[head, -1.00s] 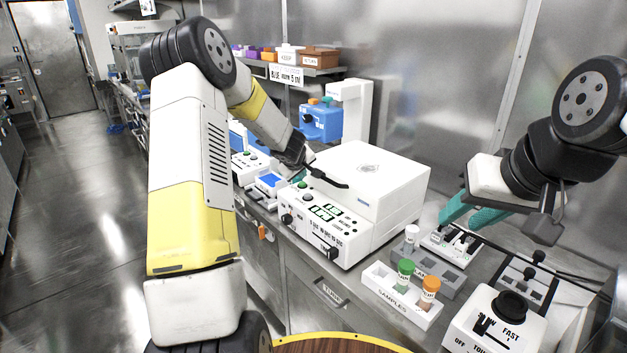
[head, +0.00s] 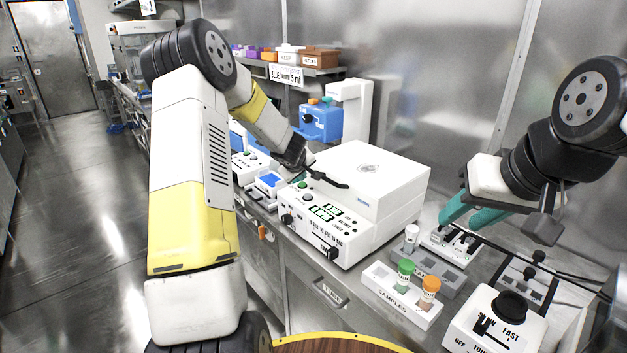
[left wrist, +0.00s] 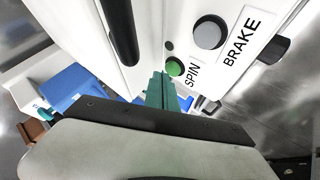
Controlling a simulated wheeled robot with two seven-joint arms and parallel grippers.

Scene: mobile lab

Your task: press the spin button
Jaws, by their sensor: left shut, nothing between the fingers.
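The white centrifuge-like machine (head: 365,180) stands on the bench with a sloped front panel. Its green SPIN button (left wrist: 175,67) shows in the left wrist view, with the SPIN label beside it; in the head view the green button (head: 303,185) is at the panel's far left end. My left gripper (left wrist: 161,80) is shut and empty, its teal fingertips just beside the green button in the picture. I cannot tell whether they touch it. In the head view the left gripper is partly hidden behind its own wrist. My right gripper (head: 456,224) is open above the bench at the right.
A grey button (left wrist: 209,33) labelled BRAKE is next to SPIN. A white sample rack (head: 385,300) with capped tubes stands right of the machine. A box with a black knob (head: 511,304) is at the front right. A blue device (head: 320,122) stands behind.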

